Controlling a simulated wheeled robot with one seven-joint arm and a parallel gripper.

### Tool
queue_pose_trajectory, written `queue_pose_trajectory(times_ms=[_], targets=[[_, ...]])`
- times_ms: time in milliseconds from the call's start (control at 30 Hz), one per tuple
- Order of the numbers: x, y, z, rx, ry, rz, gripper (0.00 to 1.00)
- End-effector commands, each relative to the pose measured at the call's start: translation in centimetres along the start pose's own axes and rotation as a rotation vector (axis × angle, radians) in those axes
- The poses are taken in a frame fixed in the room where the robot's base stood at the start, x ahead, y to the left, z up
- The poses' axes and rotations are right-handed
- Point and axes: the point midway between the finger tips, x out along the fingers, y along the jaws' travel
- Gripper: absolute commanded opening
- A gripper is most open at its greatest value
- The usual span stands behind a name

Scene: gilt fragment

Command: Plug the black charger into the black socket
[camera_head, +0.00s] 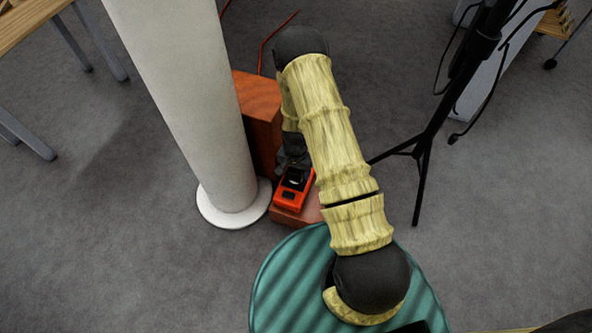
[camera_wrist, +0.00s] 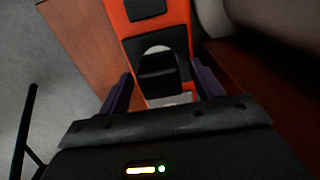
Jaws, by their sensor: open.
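The orange power strip (camera_wrist: 121,22) runs away from my gripper in the wrist view, with black square sockets (camera_wrist: 143,8) on its face. It also shows in the head view (camera_head: 284,197), low beside the white column. A black block with a pale rounded edge, apparently the black charger (camera_wrist: 157,66), is at the strip's near end. I cannot tell whether it is seated in a socket. My gripper (camera_wrist: 161,80) is open, its two purple fingers apart on either side of this block. In the head view my arm hides most of the gripper.
The thick white column (camera_head: 190,90) stands close on the left. A reddish-brown wooden block (camera_head: 258,100) is behind the strip, with a lower slab (camera_head: 283,217) beneath it. A black tripod stand (camera_head: 432,130) is at the right.

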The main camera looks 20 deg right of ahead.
Motion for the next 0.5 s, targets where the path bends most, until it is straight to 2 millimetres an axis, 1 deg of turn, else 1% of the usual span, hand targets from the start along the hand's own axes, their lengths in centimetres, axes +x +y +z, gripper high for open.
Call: queue_pose_trajectory(times_ms=[167, 267, 500], targets=[[-2.0, -0.1, -0.1, 0.0, 0.003, -0.002, 0.66], [-3.7, -0.1, -0.1, 0.0, 0.002, -0.001, 0.66], [-8.6, -0.1, -0.1, 0.0, 0.003, -0.001, 0.66]])
